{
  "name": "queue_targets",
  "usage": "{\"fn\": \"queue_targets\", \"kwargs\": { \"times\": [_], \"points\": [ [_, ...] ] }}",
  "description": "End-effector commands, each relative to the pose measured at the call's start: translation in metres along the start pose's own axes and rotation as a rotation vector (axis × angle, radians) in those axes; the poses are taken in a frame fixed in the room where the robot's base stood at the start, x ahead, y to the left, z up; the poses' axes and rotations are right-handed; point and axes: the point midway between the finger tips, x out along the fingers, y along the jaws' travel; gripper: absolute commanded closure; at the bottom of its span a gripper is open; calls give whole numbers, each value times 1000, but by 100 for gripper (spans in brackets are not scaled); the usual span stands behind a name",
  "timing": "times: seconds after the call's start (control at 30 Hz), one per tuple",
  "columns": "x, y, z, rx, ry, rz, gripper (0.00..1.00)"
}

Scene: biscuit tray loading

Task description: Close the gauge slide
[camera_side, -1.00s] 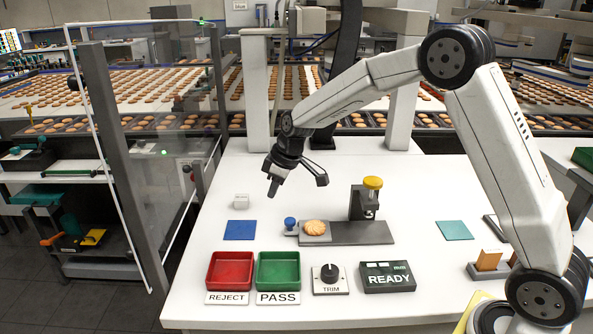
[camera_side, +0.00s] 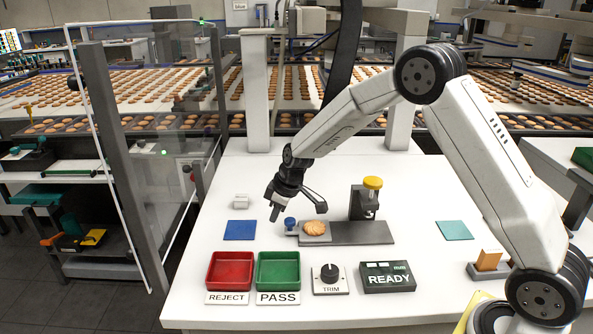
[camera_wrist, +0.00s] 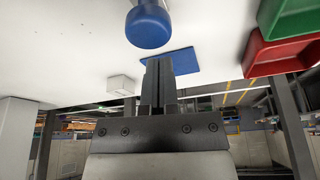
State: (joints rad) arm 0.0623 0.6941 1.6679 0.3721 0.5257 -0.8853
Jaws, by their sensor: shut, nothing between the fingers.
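The gauge has a grey base (camera_side: 350,236) with an upright post and a yellow knob (camera_side: 373,182) on top. Its slide (camera_side: 304,238) sits at the left end of the base, clear of the post, and carries a round biscuit (camera_side: 315,228). A blue knob (camera_side: 290,222) stands at the slide's left end; it also shows in the wrist view (camera_wrist: 149,27). My gripper (camera_side: 274,216) is shut and empty, tilted downward, just left of and slightly above the blue knob. A small gap seems to separate them. In the wrist view the shut fingers (camera_wrist: 158,72) point toward the knob.
A blue square (camera_side: 240,230) and a small white block (camera_side: 241,201) lie left of the gripper. The red REJECT tray (camera_side: 208,275), green PASS tray (camera_side: 259,275), TRIM dial (camera_side: 330,274) and READY box (camera_side: 388,290) line the front. A teal square (camera_side: 454,230) lies right.

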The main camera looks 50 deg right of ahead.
Motion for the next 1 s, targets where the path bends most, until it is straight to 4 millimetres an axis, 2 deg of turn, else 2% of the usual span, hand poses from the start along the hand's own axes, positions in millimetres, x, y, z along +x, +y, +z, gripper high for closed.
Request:
{"fn": "queue_targets", "kwargs": {
  "times": [0.23, 0.73, 0.87, 1.0],
  "points": [
    [-4, 0, 11, 1, 0, 0, 100],
    [-6, 1, 16, 2, 0, 0, 100],
    [-10, 6, 28, 4, 0, 1, 100],
    [-18, 12, 50, 5, -1, 0, 100]
  ]
}}
